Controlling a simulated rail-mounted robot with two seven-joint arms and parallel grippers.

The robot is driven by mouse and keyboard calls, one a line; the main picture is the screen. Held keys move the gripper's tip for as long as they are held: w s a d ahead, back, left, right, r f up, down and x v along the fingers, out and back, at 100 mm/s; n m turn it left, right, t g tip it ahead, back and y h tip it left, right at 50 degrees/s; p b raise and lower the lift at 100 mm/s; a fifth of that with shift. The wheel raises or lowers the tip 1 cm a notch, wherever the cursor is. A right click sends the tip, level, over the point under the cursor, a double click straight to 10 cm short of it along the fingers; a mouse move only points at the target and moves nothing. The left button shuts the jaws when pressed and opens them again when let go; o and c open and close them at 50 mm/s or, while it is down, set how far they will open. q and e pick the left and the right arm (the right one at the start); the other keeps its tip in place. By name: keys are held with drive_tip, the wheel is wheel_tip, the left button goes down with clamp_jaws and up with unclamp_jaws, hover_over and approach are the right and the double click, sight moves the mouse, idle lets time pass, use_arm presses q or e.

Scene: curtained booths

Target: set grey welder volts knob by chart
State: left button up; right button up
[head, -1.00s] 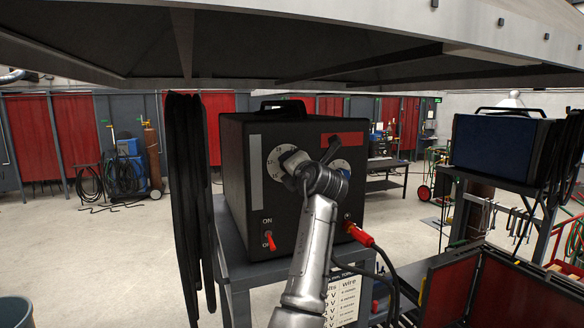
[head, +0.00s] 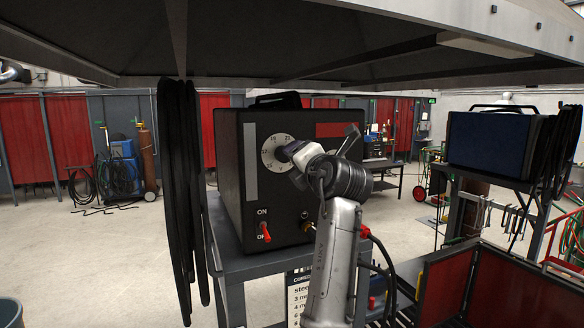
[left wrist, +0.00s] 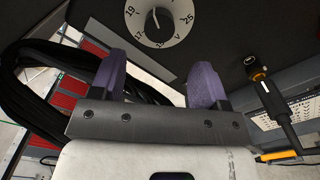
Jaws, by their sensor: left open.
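A dark welder (head: 232,185) with a grey stripe stands on a grey cart. Its white volts dial (head: 269,160), numbered around the rim, is partly hidden by my left gripper (head: 292,149). In the left wrist view the dial (left wrist: 172,14) lies beyond the fingertips, cut off by the top edge; a dark pointer shows at its middle, its exact reading unclear. My left gripper (left wrist: 164,84) is open, its purple fingers apart, with nothing between them. A printed chart (head: 299,298) hangs below the welder, partly hidden by my arm. My right gripper is not in view.
A red-tipped ON/OFF switch (head: 265,232) sits low on the welder front. A cable plug (left wrist: 268,82) is close right in the wrist view. Black cables (head: 181,190) hang to the left. A blue welder (head: 490,145) stands at right. A canopy (head: 300,40) spans overhead.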

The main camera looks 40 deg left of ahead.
use_arm(q)
drive_tip(key=shift+b+v, duration=0.7)
drive_tip(key=shift+v, duration=2.05)
